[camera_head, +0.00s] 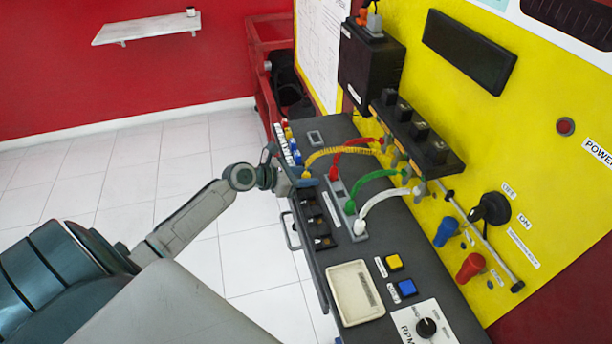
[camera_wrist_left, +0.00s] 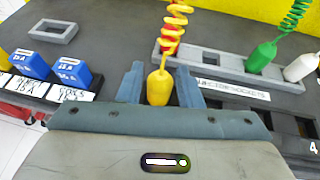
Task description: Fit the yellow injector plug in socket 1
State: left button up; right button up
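In the head view my left gripper (camera_head: 305,180) is at the left edge of the bench. The grey socket strip (camera_wrist_left: 230,68) lies beyond it. The strip holds a red plug (camera_head: 334,172), a green plug (camera_wrist_left: 262,58) and a white plug (camera_wrist_left: 300,67). The red plug is partly hidden behind the yellow cord. I cannot read the socket numbers. My right gripper is not in view.
Blue fuses (camera_wrist_left: 73,72) stand in a labelled row left of the gripper. A small grey frame (camera_wrist_left: 53,31) lies on the bench behind them. A cream tray (camera_head: 340,306) and yellow and blue buttons (camera_head: 407,287) are nearer.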

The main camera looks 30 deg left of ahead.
pick_arm(q)
jog(key=shift+s+a+r+p, duration=0.45)
jog(key=shift+s+r+p, duration=0.25)
jog(key=shift+p, duration=0.3)
jog(key=shift+p+v, duration=1.05)
jog(key=shift+v, duration=0.4)
jog(key=shift+r, duration=0.15)
notch_tip(320, 180, up, 5)
jog(key=p, duration=0.6)
jog(key=shift+o, duration=0.2)
jog(key=o, duration=0.5)
jog(key=shift+o, duration=0.2)
